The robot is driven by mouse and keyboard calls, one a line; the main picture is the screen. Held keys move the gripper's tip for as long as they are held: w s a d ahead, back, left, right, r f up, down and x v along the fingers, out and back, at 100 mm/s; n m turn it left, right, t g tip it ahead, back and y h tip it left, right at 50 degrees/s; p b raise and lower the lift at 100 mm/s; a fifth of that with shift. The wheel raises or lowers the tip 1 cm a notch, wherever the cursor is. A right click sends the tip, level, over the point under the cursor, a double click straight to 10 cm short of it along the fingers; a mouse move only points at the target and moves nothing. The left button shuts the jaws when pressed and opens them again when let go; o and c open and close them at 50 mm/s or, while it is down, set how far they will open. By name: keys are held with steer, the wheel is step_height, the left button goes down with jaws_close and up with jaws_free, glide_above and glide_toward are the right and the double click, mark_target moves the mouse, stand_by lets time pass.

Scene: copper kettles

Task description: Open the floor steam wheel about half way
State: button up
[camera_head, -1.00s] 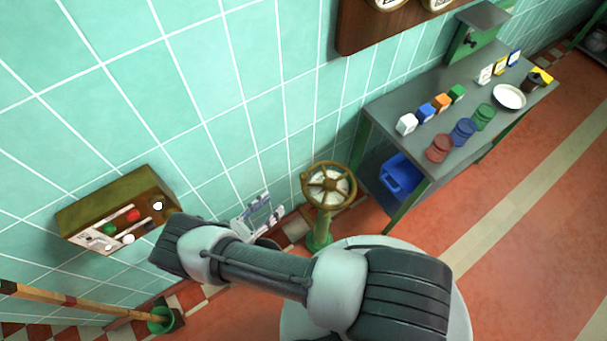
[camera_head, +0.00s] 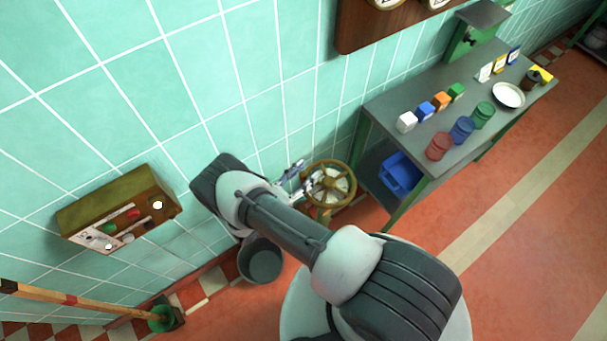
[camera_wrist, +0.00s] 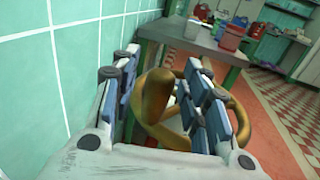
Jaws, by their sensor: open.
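The floor steam wheel (camera_head: 349,183) is a brass handwheel with spokes and a pale dial face, low by the tiled wall on a floor stand. My gripper (camera_head: 297,182) is at the wheel's left side in the head view, partly hidden behind my arm. In the wrist view the brass wheel (camera_wrist: 243,122) fills the space ahead, and part of its rim shows between the two fingers of my gripper (camera_wrist: 160,108). The fingers are apart, with blue pads on either side. I cannot tell whether they touch the brass. Most of the wheel's stand is hidden.
A grey table (camera_head: 395,150) stands right of the wheel, with coloured jars and blocks on top and a blue container (camera_head: 400,174) below. A control box (camera_head: 120,208) is on the wall at left. A dark bucket (camera_head: 262,262) stands under my arm. Open red floor lies right.

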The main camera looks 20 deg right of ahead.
jaws_close()
stand_by(0.5)
